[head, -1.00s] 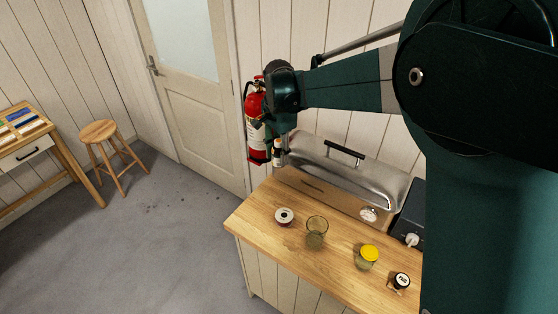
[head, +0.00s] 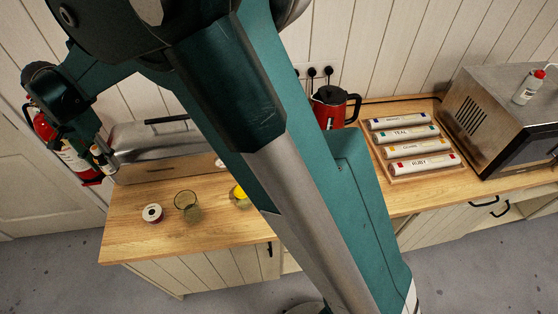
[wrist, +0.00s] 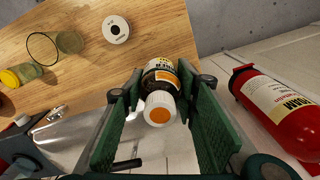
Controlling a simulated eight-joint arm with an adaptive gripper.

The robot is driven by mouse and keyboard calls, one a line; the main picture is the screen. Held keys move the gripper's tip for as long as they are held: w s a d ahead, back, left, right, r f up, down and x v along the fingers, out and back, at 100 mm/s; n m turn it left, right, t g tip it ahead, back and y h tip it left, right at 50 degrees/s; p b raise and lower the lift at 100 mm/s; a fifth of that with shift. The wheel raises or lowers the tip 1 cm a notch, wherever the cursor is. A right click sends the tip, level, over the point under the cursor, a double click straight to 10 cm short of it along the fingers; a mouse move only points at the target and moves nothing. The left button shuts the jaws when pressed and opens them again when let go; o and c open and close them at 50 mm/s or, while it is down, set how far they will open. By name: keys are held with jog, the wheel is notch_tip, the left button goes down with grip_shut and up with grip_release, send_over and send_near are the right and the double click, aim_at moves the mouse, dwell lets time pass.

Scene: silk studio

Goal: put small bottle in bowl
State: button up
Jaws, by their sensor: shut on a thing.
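My gripper (wrist: 161,88) is shut on a small dark bottle with a white cap and an orange disc on top, the small bottle (wrist: 161,76). In the wrist view the bottle sits between the two green fingers, cap toward the camera. In the head view my gripper (head: 97,147) is at the left, and the small bottle (head: 103,157) shows by its end, above the left end of the counter near the steel case. I cannot make out a bowl in any view.
A red fire extinguisher (wrist: 283,107) hangs close beside my gripper. The wooden counter (head: 140,228) bears a steel case (head: 150,140), a spool (head: 152,213), a glass (head: 187,207) and a yellow-lidded jar (head: 239,196). A red kettle (head: 334,107), labelled tube tray (head: 409,174) and steel box oven (head: 500,115) stand right.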

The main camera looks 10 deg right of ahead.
jog(key=shift+r, duration=0.65)
jog(key=r, duration=0.4)
jog(key=shift+w+d, duration=0.2)
jog(key=shift+d, duration=0.2)
jog(key=w+d+r+m, duration=0.1)
jog(key=w+d+m, duration=0.15)
jog(key=d, duration=1.45)
jog(key=w+d+r+m, duration=0.1)
jog(key=w+d, duration=0.3)
jog(key=d, duration=1.3)
jog(key=s+d+m, duration=0.1)
jog(key=s+d, duration=0.1)
jog(key=d, duration=0.7)
jog(key=s+d+m, duration=0.2)
jog(key=d, duration=0.7)
jog(key=s+d+f+m, duration=0.1)
jog(key=s+d, duration=0.4)
jog(key=d, duration=0.3)
jog(key=s+d+f+m, duration=0.1)
jog(key=s+d, duration=0.4)
jog(key=d, duration=0.3)
notch_tip(320, 180, down, 13)
jog(key=shift+a+r, duration=0.15)
jog(key=shift+r, duration=0.05)
jog(key=shift+f, duration=0.15)
